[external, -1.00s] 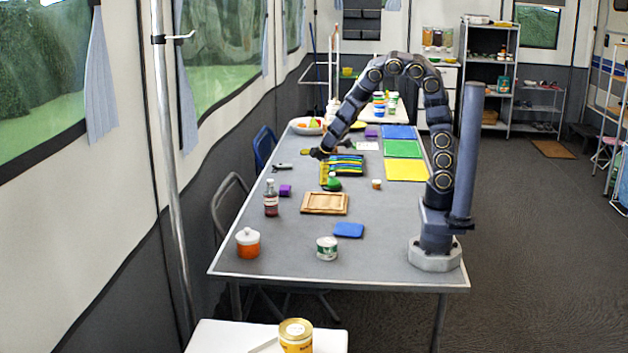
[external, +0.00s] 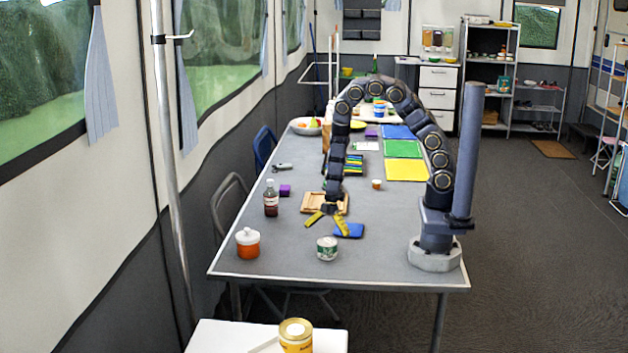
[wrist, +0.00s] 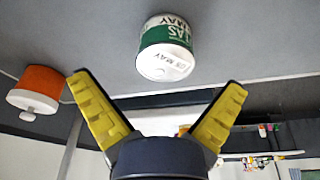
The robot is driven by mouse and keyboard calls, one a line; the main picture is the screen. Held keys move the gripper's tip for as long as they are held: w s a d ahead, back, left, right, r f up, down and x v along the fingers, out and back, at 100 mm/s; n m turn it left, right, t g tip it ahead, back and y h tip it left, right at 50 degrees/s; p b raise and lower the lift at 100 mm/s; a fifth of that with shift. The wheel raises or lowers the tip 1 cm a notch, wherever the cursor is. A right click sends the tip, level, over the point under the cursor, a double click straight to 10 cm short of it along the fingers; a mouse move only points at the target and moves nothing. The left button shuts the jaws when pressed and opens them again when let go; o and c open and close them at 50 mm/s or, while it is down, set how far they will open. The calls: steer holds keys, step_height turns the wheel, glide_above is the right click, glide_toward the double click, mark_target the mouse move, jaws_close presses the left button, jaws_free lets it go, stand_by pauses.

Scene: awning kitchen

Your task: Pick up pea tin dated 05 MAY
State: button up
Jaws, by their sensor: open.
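The pea tin (external: 327,249) is a small white and green can standing on the grey table near its front edge. In the wrist view the tin (wrist: 165,48) appears at top centre; its green label ends in "AS", and "MAY" is printed on its pale end, with the number before it not fully legible. My gripper (external: 327,224) has yellow fingers spread wide and empty, a little behind and above the tin. In the wrist view my gripper (wrist: 158,82) shows the tin beyond the fingertips and roughly centred between them, not touched.
An orange jar with a white lid (external: 248,243) stands left of the tin. A blue cloth-like square (external: 348,231) and a wooden tray (external: 312,202) lie behind it, near the fingers. A dark red bottle (external: 271,199) stands further back left. The tabletop right of the tin is clear.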

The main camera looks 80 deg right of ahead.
mark_target(328, 242)
steer(key=shift+s+x, duration=0.15)
steer(key=shift+x, duration=0.6)
steer(key=shift+s+x, duration=0.15)
steer(key=shift+x, duration=1.55)
steer(key=shift+a, duration=0.1)
steer(key=c, duration=1.2)
